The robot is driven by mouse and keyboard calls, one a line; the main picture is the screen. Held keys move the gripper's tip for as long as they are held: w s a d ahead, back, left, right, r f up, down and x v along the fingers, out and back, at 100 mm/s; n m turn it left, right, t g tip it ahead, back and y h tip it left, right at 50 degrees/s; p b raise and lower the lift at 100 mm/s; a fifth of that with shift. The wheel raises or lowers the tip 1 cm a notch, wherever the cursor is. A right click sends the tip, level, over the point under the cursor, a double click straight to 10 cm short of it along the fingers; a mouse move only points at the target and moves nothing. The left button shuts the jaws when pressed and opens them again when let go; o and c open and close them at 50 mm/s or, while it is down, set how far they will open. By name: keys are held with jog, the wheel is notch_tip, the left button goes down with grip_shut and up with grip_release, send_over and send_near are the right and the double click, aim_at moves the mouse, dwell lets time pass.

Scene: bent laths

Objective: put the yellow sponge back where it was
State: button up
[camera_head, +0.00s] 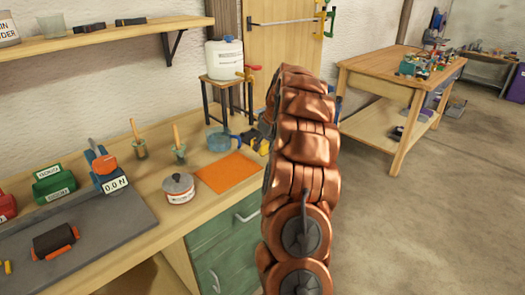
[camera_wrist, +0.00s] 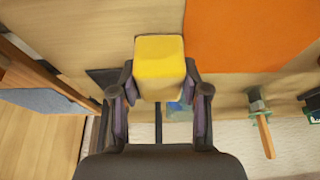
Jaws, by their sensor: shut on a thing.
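The yellow sponge (camera_wrist: 160,62) is between the two fingers of my gripper (camera_wrist: 160,84) in the wrist view. My gripper is shut on it, above or at the wooden bench top; I cannot tell whether the sponge touches the wood. The orange mat (camera_wrist: 250,35) lies to the right of the sponge in that view. In the head view, a small yellow patch (camera_head: 264,147), likely the sponge, shows beside my copper arm, at the right of the orange mat (camera_head: 227,172). My arm hides most of the gripper there.
On the bench (camera_head: 150,180) stand a lidded pot (camera_head: 179,188), two jars with wooden handles (camera_head: 179,145), a blue pot (camera_head: 219,140) and a scale (camera_head: 105,165). A white tank (camera_head: 224,60) sits on a stool behind. A second workbench (camera_head: 400,75) stands at the right.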

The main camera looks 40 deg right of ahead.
aim_at(262, 151)
jog(key=shift+w+d, duration=0.15)
jog(key=shift+f+p, duration=0.6)
jog(key=shift+f, duration=1.15)
jog(key=shift+f, duration=0.25)
jog(key=o, duration=1.1)
jog(key=shift+r, duration=0.15)
